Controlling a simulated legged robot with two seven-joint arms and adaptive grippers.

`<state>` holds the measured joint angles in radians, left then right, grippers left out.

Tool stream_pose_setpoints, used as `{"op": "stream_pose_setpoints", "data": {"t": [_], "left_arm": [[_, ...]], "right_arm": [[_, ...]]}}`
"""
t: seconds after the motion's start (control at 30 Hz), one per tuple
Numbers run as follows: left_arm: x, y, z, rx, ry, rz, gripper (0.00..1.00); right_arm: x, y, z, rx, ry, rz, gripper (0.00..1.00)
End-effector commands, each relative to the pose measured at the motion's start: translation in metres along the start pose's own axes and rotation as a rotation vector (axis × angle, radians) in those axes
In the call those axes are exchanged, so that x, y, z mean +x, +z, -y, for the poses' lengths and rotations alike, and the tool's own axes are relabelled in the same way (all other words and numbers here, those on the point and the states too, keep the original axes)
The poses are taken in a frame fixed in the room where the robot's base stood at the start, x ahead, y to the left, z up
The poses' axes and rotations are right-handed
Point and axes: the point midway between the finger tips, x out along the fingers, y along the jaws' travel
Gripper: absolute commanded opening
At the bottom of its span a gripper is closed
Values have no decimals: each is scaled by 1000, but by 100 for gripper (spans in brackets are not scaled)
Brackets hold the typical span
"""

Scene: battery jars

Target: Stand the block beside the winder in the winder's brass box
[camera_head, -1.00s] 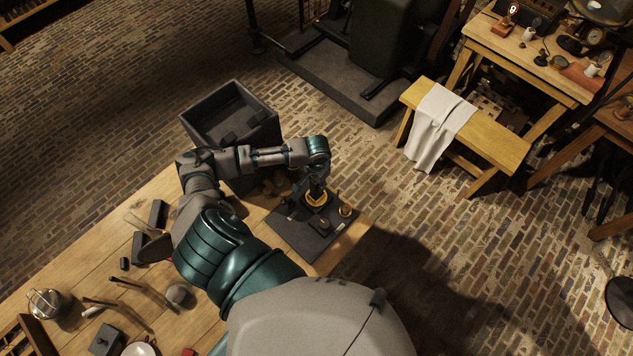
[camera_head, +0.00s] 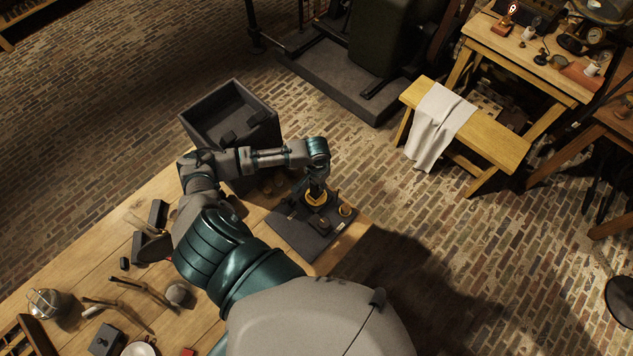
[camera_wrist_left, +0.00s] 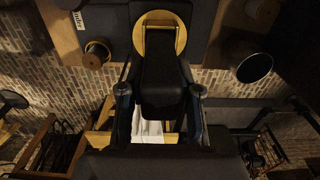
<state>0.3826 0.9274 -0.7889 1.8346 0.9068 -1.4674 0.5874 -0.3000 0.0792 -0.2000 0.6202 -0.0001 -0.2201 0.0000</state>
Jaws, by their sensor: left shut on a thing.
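My left gripper (camera_head: 316,186) is over the dark board (camera_head: 290,232) at the table's right corner, pointing down. In the left wrist view the gripper (camera_wrist_left: 160,92) is shut on a black block (camera_wrist_left: 162,82), one finger on each side. The block's far end lies in front of a round brass box (camera_wrist_left: 183,36). The box also shows under the gripper in the head view (camera_head: 316,201). I cannot tell how deep the block sits in it. I cannot make out the winder clearly. My right gripper is out of view.
A second brass cup (camera_head: 345,210) and a dark round piece (camera_head: 323,227) stand close by on the board. A grey open crate (camera_head: 232,112) is behind my arm. Small dark blocks (camera_head: 157,213) and tools lie on the table's left. The brick floor is beyond the corner.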

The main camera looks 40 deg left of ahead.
Motion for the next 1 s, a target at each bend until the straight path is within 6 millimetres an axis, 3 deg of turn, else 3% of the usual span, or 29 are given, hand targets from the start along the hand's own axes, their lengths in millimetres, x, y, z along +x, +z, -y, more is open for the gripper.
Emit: {"op": "stream_pose_setpoints", "data": {"t": [0.2,0.23,0.33,0.73,1.0], "left_arm": [[6,0,0,0,0,0,0],[5,0,0,0,0,0,38],[5,0,0,0,0,0,62],[-1,0,0,0,-1,-1,62],[-56,-1,1,2,-2,-4,62]], "right_arm": [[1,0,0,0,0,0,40],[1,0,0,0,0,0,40],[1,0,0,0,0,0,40],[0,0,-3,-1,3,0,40],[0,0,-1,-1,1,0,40]]}}
